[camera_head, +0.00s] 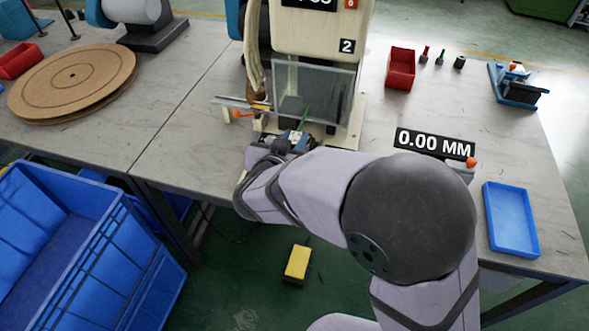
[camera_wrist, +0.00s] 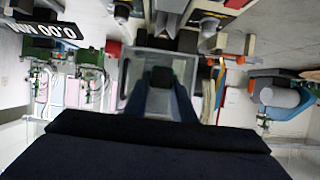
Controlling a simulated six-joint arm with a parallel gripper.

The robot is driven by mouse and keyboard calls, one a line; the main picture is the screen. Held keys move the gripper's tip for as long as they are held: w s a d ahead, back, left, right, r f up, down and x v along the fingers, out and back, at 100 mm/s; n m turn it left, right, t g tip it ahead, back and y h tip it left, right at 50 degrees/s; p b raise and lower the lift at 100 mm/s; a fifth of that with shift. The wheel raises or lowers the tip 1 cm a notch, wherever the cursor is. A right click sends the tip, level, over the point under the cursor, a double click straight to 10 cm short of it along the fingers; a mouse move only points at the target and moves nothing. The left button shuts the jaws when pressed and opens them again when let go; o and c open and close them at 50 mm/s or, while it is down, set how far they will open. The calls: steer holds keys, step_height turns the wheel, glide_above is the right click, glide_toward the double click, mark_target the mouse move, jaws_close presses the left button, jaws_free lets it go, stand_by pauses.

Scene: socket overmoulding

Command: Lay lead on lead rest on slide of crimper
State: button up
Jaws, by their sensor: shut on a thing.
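The crimper (camera_head: 318,32) is a cream machine with a "2" label and a clear guard (camera_head: 318,92) at its front. My gripper (camera_head: 297,136) is low in front of the guard, largely hidden by my own wrist. A thin green piece (camera_head: 305,116), which looks like the lead, rises from the gripper towards the guard. In the wrist view my gripper (camera_wrist: 160,82) shows blue-sided fingers close around a dark piece, with the guard (camera_wrist: 140,64) beyond. The slide and its lead rest cannot be made out clearly; whether the lead touches the rest is hidden.
A thin rail with an orange part (camera_head: 243,113) sticks out left of the crimper. A red bin (camera_head: 400,68), a "0.00 MM" display (camera_head: 435,144) and a blue tray (camera_head: 511,219) stand to the right. A round wooden disc (camera_head: 73,82) lies left. The table's front edge is close.

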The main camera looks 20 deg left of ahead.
steer(key=shift+f+b, duration=0.5)
steer(key=shift+f, duration=4.25)
steer(key=shift+f, duration=0.2)
steer(key=o, duration=1.1)
steer(key=shift+c, duration=0.2)
steer(key=shift+r, duration=0.25)
steer(key=v, duration=1.2)
